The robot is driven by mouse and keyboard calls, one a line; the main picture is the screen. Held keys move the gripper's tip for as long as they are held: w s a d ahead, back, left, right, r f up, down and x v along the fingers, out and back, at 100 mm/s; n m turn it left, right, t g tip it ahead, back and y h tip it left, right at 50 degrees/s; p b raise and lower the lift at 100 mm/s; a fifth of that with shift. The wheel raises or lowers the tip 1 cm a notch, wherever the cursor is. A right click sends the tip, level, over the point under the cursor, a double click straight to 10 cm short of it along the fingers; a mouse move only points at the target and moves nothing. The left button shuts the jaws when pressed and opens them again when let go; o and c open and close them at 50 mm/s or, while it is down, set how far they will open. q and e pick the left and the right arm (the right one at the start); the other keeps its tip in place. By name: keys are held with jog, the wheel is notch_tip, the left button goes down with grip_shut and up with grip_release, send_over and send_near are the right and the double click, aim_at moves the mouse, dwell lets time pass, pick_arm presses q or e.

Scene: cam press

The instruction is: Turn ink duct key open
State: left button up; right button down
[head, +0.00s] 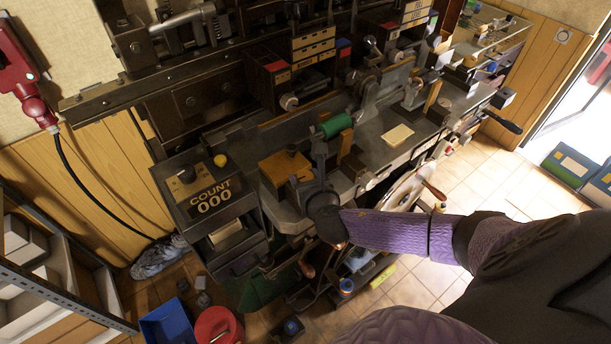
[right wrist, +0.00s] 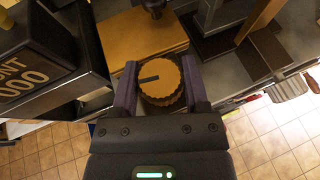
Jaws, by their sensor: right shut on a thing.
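The ink duct key is a round, ridged, tan knob (right wrist: 162,86) with a dark line on its face, seen in the right wrist view. The line runs from the middle of the face toward the left. My right gripper (right wrist: 160,84) is shut on the knob, one finger on each side. In the head view my right gripper (head: 316,182) is at the press front, beside a wooden block (head: 284,169); the knob is hidden or too small to make out there. My left gripper is not in view.
The counter box (head: 210,195) reading COUNT 000 stands left of the gripper. A green cylinder (head: 338,124) lies behind it. A handwheel (head: 408,186) is at right. A blue bin (head: 167,325) and a red bin (head: 217,326) are on the floor.

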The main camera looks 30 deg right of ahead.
jog(key=shift+a+r+m+g+h+p, duration=0.1)
jog(key=shift+r+m+g+h+p, duration=0.2)
jog(key=shift+m+h+p, duration=0.35)
jog(key=shift+f+m+g+h, duration=0.1)
jog(key=shift+m+g+h, duration=0.2)
jog(key=shift+m+h, duration=0.4)
jog(key=shift+f+m+g+h+p, duration=0.25)
jog(key=shift+m+g+h, duration=0.25)
jog(key=shift+m+h, duration=0.45)
jog(key=shift+c, duration=0.4)
grip_release()
jog(key=shift+r, duration=0.1)
